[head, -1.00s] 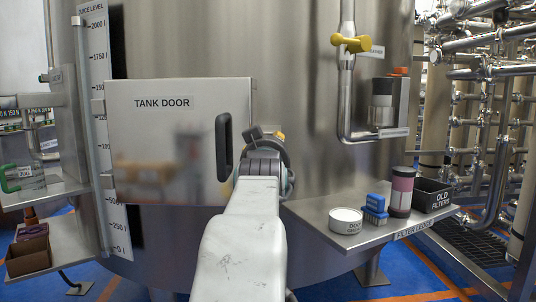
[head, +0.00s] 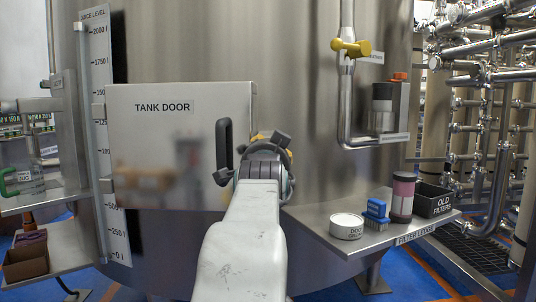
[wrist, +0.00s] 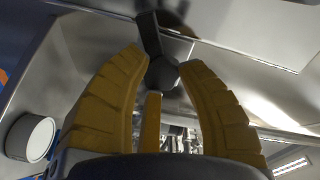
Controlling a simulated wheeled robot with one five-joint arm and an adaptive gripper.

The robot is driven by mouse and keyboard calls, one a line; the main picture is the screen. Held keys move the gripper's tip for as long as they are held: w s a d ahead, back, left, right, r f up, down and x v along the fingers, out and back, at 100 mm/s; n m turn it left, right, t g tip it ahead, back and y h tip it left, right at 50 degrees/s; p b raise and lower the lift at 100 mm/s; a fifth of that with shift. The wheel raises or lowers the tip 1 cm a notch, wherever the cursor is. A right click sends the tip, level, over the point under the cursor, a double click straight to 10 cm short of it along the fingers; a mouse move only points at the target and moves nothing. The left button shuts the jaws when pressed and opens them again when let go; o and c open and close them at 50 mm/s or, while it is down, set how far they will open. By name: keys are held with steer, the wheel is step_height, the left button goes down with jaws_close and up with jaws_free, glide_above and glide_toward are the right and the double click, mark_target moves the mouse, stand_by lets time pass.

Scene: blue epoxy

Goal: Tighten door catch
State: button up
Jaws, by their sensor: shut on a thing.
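The tank door (head: 160,150) is a flat steel panel, labelled TANK DOOR, lying against the big tank. Its black upright handle (head: 224,146) is near its right edge. My gripper (head: 268,140) is just right of the handle, at the door's edge, mostly hidden behind my arm. A dark lever arm extends up from the hub between the fingertips. How tight the catch is cannot be seen.
A filter ledge (head: 330,236) at right holds a white round tub (head: 346,226), a blue brush (head: 376,214), a dark cylinder (head: 402,197) and an old-filters bin (head: 433,200). A pipe with a yellow valve (head: 350,47) hangs above. A level gauge (head: 100,120) stands left.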

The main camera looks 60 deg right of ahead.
steer(key=m, duration=0.5)
steer(key=shift+r, duration=0.25)
steer(key=shift+m, duration=0.3)
steer(key=shift+s, duration=0.1)
steer(key=o, duration=1.2)
steer(key=shift+f, duration=0.15)
steer(key=v, duration=1.2)
